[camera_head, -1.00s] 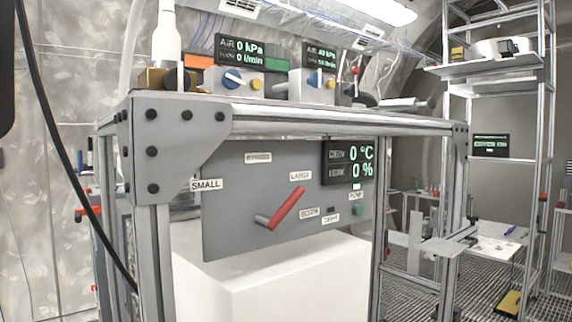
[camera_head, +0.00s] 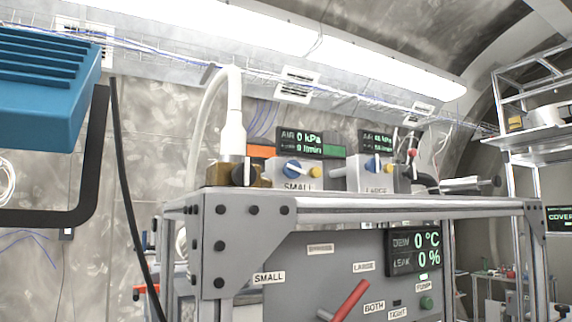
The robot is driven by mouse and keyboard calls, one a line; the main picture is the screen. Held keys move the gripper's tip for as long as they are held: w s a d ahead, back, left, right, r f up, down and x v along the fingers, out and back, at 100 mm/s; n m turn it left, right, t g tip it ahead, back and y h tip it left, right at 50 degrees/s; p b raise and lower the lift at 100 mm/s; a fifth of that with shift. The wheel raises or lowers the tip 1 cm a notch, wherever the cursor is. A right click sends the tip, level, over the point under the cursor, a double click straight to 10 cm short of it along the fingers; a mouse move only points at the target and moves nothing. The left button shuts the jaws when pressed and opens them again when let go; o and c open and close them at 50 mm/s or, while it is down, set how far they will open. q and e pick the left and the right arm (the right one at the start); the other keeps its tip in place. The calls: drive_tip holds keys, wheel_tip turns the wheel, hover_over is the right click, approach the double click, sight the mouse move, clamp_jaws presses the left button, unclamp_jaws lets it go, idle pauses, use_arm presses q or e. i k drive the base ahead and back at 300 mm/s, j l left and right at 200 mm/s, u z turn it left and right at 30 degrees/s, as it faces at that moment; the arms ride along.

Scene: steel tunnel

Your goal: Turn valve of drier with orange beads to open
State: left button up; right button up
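I cannot make out a drier with orange beads in this view. Valve-like parts show on the rack. A red lever (camera_head: 349,300) sits on the grey front panel (camera_head: 310,282) among labels such as SMALL, LARGE and BOTH. On the rack top are a box with a blue knob (camera_head: 292,169) labelled SMALL and a second box with a blue knob (camera_head: 372,164) labelled LARGE. A brass fitting with a black part (camera_head: 243,173) sits under a white hose end (camera_head: 233,130). Neither gripper is in view.
A blue ribbed box (camera_head: 45,90) with a black bracket (camera_head: 97,160) fills the upper left. A black cable (camera_head: 130,190) hangs beside it. The metal frame (camera_head: 238,232) spans the lower middle. A shelf rack (camera_head: 540,140) stands at the right.

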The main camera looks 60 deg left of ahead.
sight(292, 169)
drive_tip(key=u, duration=1.35)
drive_tip(key=i+l+u, duration=0.1)
drive_tip(key=u, duration=0.3)
drive_tip(key=l+u, duration=0.55)
drive_tip(key=u, duration=0.25)
drive_tip(key=l+u, duration=0.25)
drive_tip(key=u, duration=0.15)
drive_tip(key=k+l+u, duration=0.25)
drive_tip(key=l, duration=0.25)
drive_tip(key=l+u, duration=0.25)
drive_tip(key=l, duration=0.25)
drive_tip(key=k+l+u, duration=0.25)
drive_tip(key=l, duration=0.15)
drive_tip(key=k+l+u, duration=0.25)
drive_tip(key=k+l, duration=0.2)
drive_tip(key=l, duration=0.15)
drive_tip(key=k+l, duration=0.2)
drive_tip(key=l, duration=0.15)
drive_tip(key=k+l, duration=0.25)
drive_tip(key=l, duration=0.1)
